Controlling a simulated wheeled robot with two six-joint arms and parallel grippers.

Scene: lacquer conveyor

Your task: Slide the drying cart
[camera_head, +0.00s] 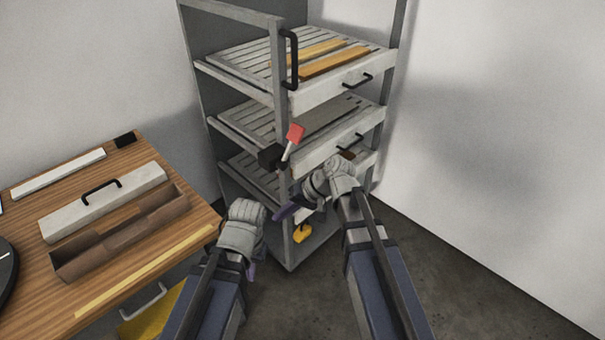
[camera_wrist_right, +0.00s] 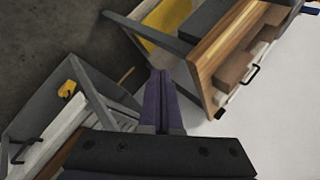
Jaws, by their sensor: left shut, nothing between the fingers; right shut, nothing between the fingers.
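The drying cart (camera_head: 278,80) is a tall grey metal frame with several slatted trays, standing in the corner. A vertical black handle (camera_head: 291,58) is on its near post. Below it is a black block with a red-tipped lever (camera_head: 295,134). A yellow piece (camera_head: 302,233) sits low on the cart. My right gripper (camera_head: 281,214) is shut and empty, in front of the lower near post; any contact is unclear. Its purple fingers (camera_wrist_right: 160,77) show together in the right wrist view. My left gripper (camera_head: 252,274) is shut and empty, left of the cart's base and mostly hidden by its wrist.
A wooden table (camera_head: 115,245) at left holds a grey lidded piece with a handle (camera_head: 105,198) and a brown trough (camera_head: 120,240). Orange-yellow boards (camera_head: 335,62) lie on the top tray. White walls stand behind and to the right. The floor (camera_head: 480,275) at right is clear.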

